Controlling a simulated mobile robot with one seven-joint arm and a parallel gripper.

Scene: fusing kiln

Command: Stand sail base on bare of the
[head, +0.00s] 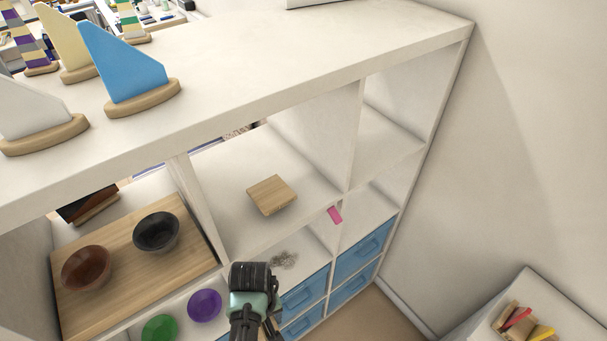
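Several sail-shaped pieces stand upright on oval wooden bases on the shelf top at the upper left. They are a blue sail (122,65), a white sail (32,105) partly cut off, a cream sail (66,38), a purple-striped sail (28,42) and a green-striped sail (130,18). My gripper (262,318) is low in the picture, in front of the shelf and well away from the sails. Its fingers are mostly hidden.
A cubby holds a square wooden block (272,195). Left of it, a wooden board (115,262) bears a brown bowl (87,268) and a black bowl (156,232). Purple (204,305) and green (160,328) dishes lie below. A pink piece (335,215) is near a divider.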

